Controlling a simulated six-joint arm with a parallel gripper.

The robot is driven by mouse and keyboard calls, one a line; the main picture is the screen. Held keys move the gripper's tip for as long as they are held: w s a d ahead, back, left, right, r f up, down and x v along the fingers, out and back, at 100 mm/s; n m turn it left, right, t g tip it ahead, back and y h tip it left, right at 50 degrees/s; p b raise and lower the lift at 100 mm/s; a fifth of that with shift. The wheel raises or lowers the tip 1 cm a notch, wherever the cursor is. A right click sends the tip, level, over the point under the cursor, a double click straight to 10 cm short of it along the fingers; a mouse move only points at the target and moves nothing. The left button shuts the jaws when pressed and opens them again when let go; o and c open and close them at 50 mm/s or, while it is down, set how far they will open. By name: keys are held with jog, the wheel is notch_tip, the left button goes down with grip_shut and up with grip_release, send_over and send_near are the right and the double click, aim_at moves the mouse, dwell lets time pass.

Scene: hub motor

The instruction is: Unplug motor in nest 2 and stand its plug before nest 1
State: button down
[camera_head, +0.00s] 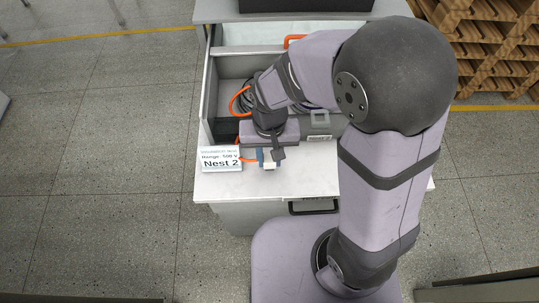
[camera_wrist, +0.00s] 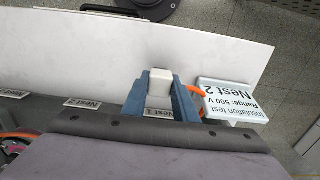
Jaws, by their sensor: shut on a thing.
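My gripper (camera_head: 267,156) is low over the front of the white bench top (camera_head: 325,183), to the right of the Nest 2 sign. In the wrist view my gripper's blue fingers (camera_wrist: 161,90) are shut on a white plug (camera_wrist: 164,67). An orange cable (camera_wrist: 196,95) runs beside the fingers; in the head view it shows left of the gripper (camera_head: 248,160). A nest label (camera_wrist: 157,112) shows between the fingers; its number is hard to read. The Nest 2 label (camera_wrist: 82,103) lies to its left. The motors are mostly hidden by my arm. I cannot tell whether the plug touches the bench.
The "Insulation test, Range: 500 V, Nest 2" sign (camera_head: 220,159) stands close beside the gripper, also in the wrist view (camera_wrist: 233,98). Behind is a grey walled tray (camera_head: 236,66) with an orange cable loop (camera_head: 236,102). The bench front to the right is clear.

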jog(key=shift+f, duration=0.3)
jog(key=shift+f, duration=0.4)
jog(key=shift+f, duration=0.2)
dwell(0.8)
jog(key=c, duration=1.3)
grip_release()
jog(key=shift+c, duration=0.2)
jog(key=shift+r, duration=0.1)
jog(key=shift+r, duration=3.55)
